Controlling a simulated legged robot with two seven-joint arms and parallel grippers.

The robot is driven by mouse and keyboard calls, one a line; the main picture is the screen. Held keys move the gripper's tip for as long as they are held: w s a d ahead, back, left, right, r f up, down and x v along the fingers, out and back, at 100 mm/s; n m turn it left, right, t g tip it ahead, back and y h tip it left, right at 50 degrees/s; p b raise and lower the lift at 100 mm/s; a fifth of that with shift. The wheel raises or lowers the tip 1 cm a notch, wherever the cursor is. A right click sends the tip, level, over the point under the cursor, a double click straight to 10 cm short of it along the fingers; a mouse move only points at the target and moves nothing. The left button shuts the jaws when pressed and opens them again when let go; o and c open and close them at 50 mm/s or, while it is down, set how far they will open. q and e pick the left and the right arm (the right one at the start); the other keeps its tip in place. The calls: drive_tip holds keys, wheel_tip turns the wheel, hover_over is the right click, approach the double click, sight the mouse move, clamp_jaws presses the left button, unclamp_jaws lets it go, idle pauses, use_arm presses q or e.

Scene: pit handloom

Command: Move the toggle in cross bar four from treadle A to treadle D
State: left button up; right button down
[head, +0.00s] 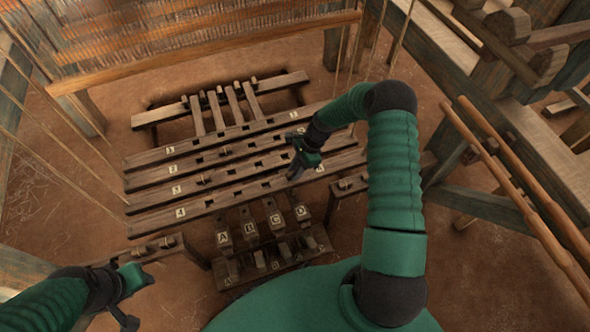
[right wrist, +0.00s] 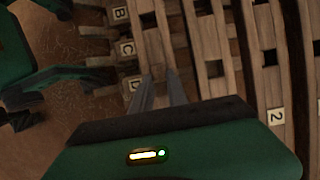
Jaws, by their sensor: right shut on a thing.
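Cross bar four (head: 195,208), the nearest slotted wooden bar, carries a pale "4" label near its left end. Labelled treadles A (head: 222,239), B (head: 250,230), C (head: 277,219) and D (head: 301,212) stand just in front of it. My right gripper (head: 293,177) points down at the right part of this bar, on the treadle D side. In the right wrist view its fingers are shut on a small wooden toggle (right wrist: 158,71), mostly hidden between the tips, beside the D label (right wrist: 134,84). Whether the toggle sits in a slot is unclear. My left gripper (head: 134,298) is low at left, away from the bars.
Cross bars one, two and three (head: 190,185) lie parallel behind bar four. Wooden posts and a rail (head: 530,210) stand at the right. Thin cords hang at the left, and the brown floor (head: 60,210) there is mostly clear.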

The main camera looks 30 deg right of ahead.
drive_tip(key=c, duration=1.2)
unclamp_jaws()
drive_tip(key=shift+c, duration=0.2)
drive_tip(key=p+v, duration=0.7)
drive_tip(key=v, duration=0.9)
drive_tip(key=shift+d+r, duration=0.15)
drive_tip(key=shift+r, duration=0.15)
